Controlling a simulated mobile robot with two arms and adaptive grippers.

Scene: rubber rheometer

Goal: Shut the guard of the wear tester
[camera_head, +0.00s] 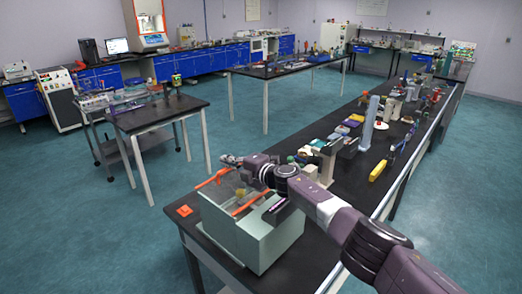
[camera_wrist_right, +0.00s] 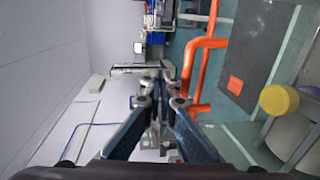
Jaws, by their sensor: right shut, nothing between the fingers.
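The wear tester (camera_head: 262,240) is a pale grey-green box on the near end of the long black bench. Its guard has orange bars (camera_head: 250,203) above the box top; I cannot tell exactly how far it stands open. A yellow round part (camera_head: 241,192) shows between the bars. My right gripper (camera_head: 229,159) is over the tester's far side, near the upper end of the guard. In the right wrist view my gripper (camera_wrist_right: 163,88) is shut and empty, with an orange guard bar (camera_wrist_right: 200,70) just right of the fingertips; contact is unclear. The yellow part (camera_wrist_right: 278,99) shows at right.
A small orange square (camera_head: 184,210) lies on the bench left of the tester. Instruments and a yellow item (camera_head: 378,170) crowd the bench (camera_head: 345,208) beyond my right arm. A smaller black table (camera_head: 150,113) stands at left, with open floor between.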

